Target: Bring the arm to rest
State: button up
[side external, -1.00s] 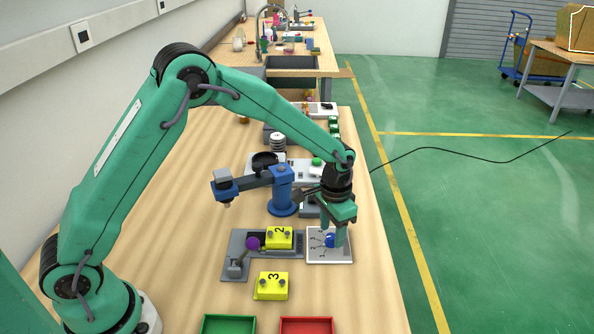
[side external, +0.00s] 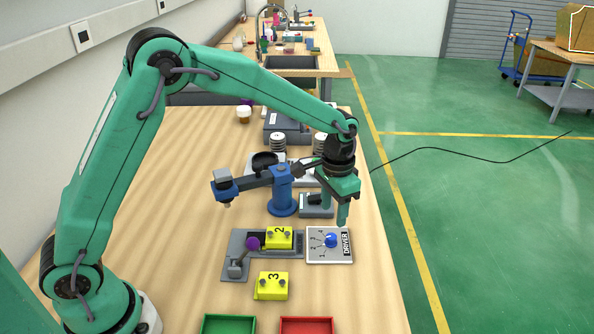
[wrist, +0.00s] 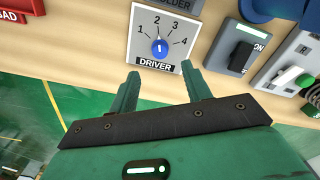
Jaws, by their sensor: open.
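My gripper (side external: 335,208) is open and empty, pointing down over the work table. It is raised a little behind the white dial panel (side external: 314,257) marked DRIVER, apart from it. The panel's blue knob (side external: 331,240) is in plain view. In the wrist view, my gripper's two fingers (wrist: 160,76) stand apart with nothing between them. The blue knob (wrist: 159,48) lies ahead of the fingertips, among the numbers 1 to 4.
A blue swing arm (side external: 283,190) stands close to the left of my gripper. Yellow blocks marked 2 (side external: 279,238) and 3 (side external: 271,287), a purple-knobbed lever (side external: 253,243), a green tray (side external: 228,318) and a red tray (side external: 307,318) are nearer. The table's left side is clear.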

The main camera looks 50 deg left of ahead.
jog(key=shift+s+a+r, duration=0.15)
jog(key=shift+a+r, duration=0.05)
jog(key=shift+r, duration=0.25)
jog(key=s+a+r+n+t, duration=0.1)
jog(key=s+a+r, duration=0.2)
jog(key=s+r, duration=0.25)
jog(key=s+a+r+n+t, duration=0.1)
jog(key=s+a+r+t, duration=0.1)
jog(key=s+a+r, duration=0.4)
jog(key=s+a+r+n+t, duration=0.1)
jog(key=s+a+r+t, duration=0.1)
jog(key=s, duration=1.2)
jog(key=shift+s+r+t, duration=0.15)
jog(key=shift+r+t, duration=0.15)
jog(key=shift+r, duration=0.25)
